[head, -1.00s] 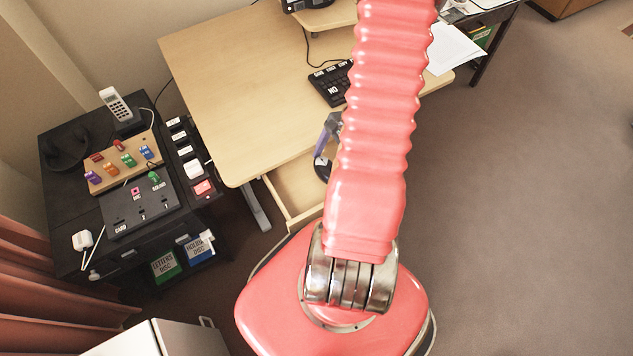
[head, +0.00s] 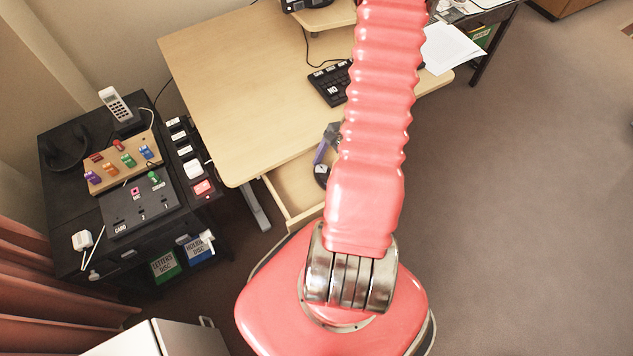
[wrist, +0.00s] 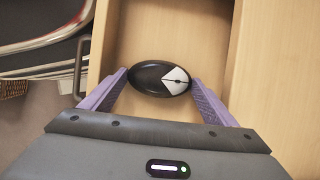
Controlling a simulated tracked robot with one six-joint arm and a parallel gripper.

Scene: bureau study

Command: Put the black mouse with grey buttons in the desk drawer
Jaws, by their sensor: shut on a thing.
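The black mouse with grey buttons (wrist: 148,78) is held crosswise between the purple fingers of my gripper (wrist: 160,79) in the wrist view. My gripper is shut on its two ends. The open desk drawer (head: 287,187) lies under the mouse, its pale wooden floor and side walls showing in the wrist view (wrist: 170,30). In the head view the mouse (head: 320,174) shows dark beside my arm, over the drawer's right part. My arm hides the drawer's right side there. I cannot tell how high the mouse is above the drawer floor.
The desk top (head: 235,80) is behind the drawer, with a black keyboard (head: 331,85) and papers (head: 450,48). A black cart (head: 75,190) with a phone (head: 116,104) and switch boxes stands at the left. The carpet at the right is clear.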

